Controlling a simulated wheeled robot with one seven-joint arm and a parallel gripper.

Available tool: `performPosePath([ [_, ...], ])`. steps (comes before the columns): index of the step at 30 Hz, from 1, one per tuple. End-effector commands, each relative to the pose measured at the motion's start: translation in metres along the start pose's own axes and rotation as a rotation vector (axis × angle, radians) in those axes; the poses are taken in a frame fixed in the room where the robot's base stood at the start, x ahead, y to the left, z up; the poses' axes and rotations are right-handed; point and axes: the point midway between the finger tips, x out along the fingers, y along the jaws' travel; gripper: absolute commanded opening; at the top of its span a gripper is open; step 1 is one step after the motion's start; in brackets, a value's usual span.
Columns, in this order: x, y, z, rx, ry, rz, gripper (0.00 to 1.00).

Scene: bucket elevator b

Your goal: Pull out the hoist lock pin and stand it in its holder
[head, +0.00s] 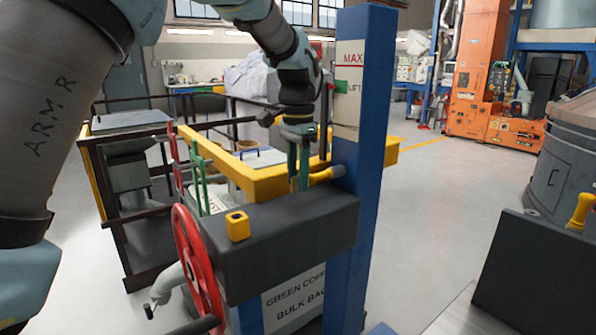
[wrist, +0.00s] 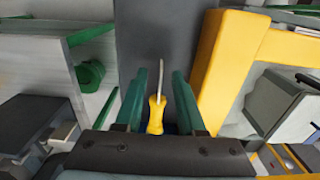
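The hoist lock pin has a yellow handle (head: 326,175). In the head view it sticks out level beside the blue post (head: 362,150), just right of my fingertips. In the wrist view its yellow handle (wrist: 155,118) and thin pale shaft show between my fingers, with gaps on both sides. My gripper (head: 298,184) points down with its green fingers apart. In the wrist view my gripper (wrist: 160,80) is open and holds nothing. A small yellow block with a dark opening (head: 237,226), apparently the holder, sits on the dark beam (head: 290,240). I cannot tell how deep the pin sits.
A yellow frame (head: 265,183) runs behind the beam, close to my gripper; it also shows in the wrist view (wrist: 222,65). A red handwheel (head: 188,260) is at the beam's left end. A dark panel (head: 545,265) and another yellow handle (head: 580,212) are at right.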

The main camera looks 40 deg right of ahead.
Motion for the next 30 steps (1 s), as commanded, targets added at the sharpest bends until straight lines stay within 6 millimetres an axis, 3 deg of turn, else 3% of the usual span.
performPosePath([
  [2,0.0000,0.0000,0.0000,0.000,0.000,0.000,0.38],
  [12,-0.0002,0.0000,0.0000,0.000,0.000,0.000,0.00],
  [30,-0.0003,0.0001,0.0000,0.000,0.000,0.000,0.00],
])
